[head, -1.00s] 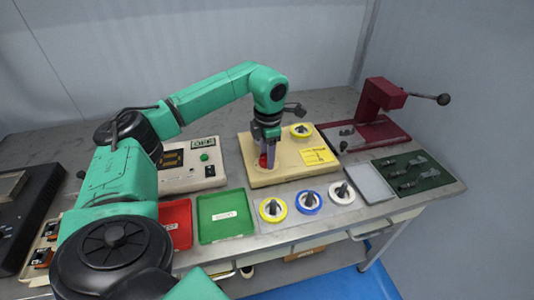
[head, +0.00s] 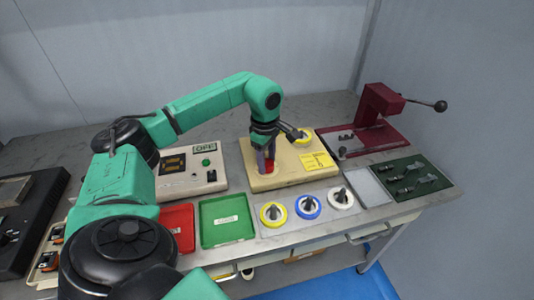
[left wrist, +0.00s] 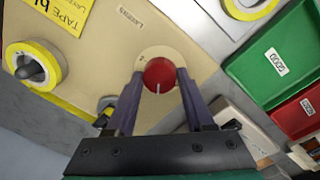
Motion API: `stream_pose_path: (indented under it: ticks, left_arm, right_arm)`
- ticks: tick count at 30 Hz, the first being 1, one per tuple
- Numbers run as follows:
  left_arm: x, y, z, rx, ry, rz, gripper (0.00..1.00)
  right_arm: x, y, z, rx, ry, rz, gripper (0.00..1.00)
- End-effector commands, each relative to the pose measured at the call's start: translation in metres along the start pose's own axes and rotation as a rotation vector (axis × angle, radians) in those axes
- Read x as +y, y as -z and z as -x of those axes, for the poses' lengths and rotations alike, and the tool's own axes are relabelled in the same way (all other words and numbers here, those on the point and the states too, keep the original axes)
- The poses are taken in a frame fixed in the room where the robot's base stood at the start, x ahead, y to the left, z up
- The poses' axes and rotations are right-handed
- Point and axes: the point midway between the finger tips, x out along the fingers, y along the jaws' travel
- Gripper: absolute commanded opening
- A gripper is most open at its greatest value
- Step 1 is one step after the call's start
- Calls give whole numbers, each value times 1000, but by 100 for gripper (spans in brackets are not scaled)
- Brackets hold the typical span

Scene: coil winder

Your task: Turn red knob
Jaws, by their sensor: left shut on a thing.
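The red knob (head: 269,167) stands on the beige winder box (head: 257,182). In the left wrist view the red knob (left wrist: 160,72) shows a white line on its top that points toward the gripper's palm. My left gripper (head: 265,158) comes down on it from above, and in the left wrist view its two fingers (left wrist: 161,82) are shut on the knob's sides. The fingers hide part of the knob in the head view. My right gripper is not in view.
A yellow-rimmed spool (head: 302,136) is on the box behind the gripper. Green (head: 226,238) and red (head: 179,228) trays and several spools lie in front. A control box (head: 200,183) stands left, a dark red press (head: 378,104) right.

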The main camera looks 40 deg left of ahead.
Motion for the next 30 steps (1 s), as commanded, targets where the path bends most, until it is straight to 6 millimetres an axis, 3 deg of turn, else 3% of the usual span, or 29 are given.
stream_pose_path:
  ticks: [30]
  left_arm:
    - [0,1,2,-54,-6,-916,0]
  right_arm:
    - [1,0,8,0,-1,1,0]
